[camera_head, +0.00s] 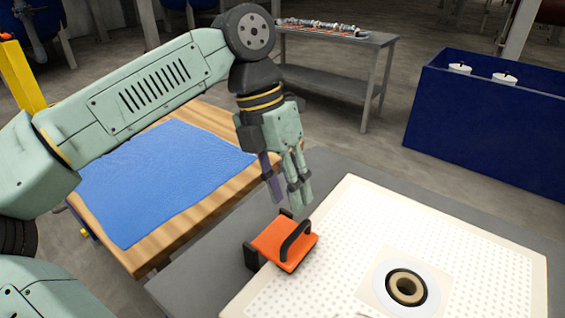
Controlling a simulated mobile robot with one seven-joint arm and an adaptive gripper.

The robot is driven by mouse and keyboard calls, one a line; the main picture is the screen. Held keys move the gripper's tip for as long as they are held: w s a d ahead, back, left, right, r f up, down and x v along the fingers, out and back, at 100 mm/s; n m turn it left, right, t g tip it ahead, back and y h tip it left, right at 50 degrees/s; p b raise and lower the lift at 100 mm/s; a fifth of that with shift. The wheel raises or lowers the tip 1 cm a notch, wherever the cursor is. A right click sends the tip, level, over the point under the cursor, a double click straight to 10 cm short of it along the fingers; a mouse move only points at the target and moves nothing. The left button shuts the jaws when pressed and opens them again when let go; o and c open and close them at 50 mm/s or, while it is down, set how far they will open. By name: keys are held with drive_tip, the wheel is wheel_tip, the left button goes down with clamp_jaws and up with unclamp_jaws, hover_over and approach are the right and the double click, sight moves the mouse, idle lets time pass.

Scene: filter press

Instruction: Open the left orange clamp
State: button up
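An orange clamp (271,245) with a black handle sits on the left edge of the white perforated filter plate (470,250). Its black handle loop (296,240) stands up on the clamp's right side. It is the only orange clamp I can see. My gripper (288,192) points down and appears above the clamp and a little behind it in the picture. A gap shows between its fingers, and nothing is held in it. The fingertips look apart from the clamp, though the exact height is hard to tell.
A round port with a dark ring (405,288) lies in the plate's front part. A wooden table with a blue cloth (165,175) stands at left. A grey bench (335,55) with small items is behind. A blue bin (485,130) with two white canisters stands at right.

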sight(296, 230)
drive_tip(key=b+x, duration=0.7)
drive_tip(key=x, duration=0.2)
drive_tip(key=shift+a, duration=0.15)
drive_tip(key=shift+c, duration=0.4)
drive_tip(key=c, duration=0.7)
drive_tip(key=shift+w+a+r+p, duration=0.2)
drive_tip(key=shift+a+r+p, duration=0.15)
drive_tip(key=shift+r+p, duration=0.25)
drive_tip(key=shift+w+a+r, duration=0.1)
drive_tip(key=shift+a, duration=0.05)
